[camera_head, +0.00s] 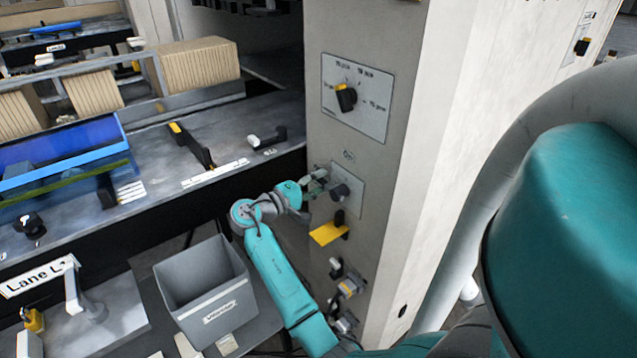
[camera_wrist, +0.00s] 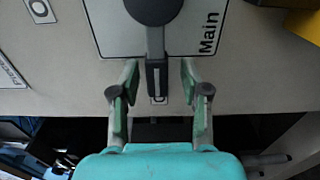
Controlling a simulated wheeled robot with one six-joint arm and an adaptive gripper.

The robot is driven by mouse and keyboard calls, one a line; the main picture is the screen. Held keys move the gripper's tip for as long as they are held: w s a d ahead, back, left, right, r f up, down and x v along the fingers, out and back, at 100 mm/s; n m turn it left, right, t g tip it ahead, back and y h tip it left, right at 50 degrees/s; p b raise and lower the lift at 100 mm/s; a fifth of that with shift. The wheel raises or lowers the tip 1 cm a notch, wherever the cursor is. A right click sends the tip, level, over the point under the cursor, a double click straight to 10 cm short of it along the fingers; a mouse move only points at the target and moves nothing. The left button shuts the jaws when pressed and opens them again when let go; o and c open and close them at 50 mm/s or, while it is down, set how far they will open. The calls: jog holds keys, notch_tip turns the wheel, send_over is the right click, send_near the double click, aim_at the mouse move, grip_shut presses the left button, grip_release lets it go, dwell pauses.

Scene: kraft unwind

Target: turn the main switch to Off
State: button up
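The main switch (camera_wrist: 153,10) is a black round knob with a bar-shaped handle on a light plate marked "Main". In the wrist view its handle points down toward my gripper and carries a pale line. In the head view the switch (camera_head: 341,192) sits on the grey column's front face, partly behind my gripper (camera_head: 316,184). In the wrist view my gripper (camera_wrist: 160,76) is open, with one green-padded finger on each side of the handle and a visible gap at both sides. The Off mark cannot be read.
A larger selector with a black and yellow knob (camera_head: 346,98) is above the main switch. A yellow part (camera_head: 328,233) sticks out just below it, with small grey devices (camera_head: 350,285) lower down. A grey bin (camera_head: 205,285) stands at lower left.

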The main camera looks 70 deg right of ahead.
jog(key=shift+w+a, duration=0.1)
jog(key=v, duration=1.1)
jog(key=shift+w+a, duration=0.25)
jog(key=shift+a, duration=0.05)
jog(key=shift+s, duration=0.1)
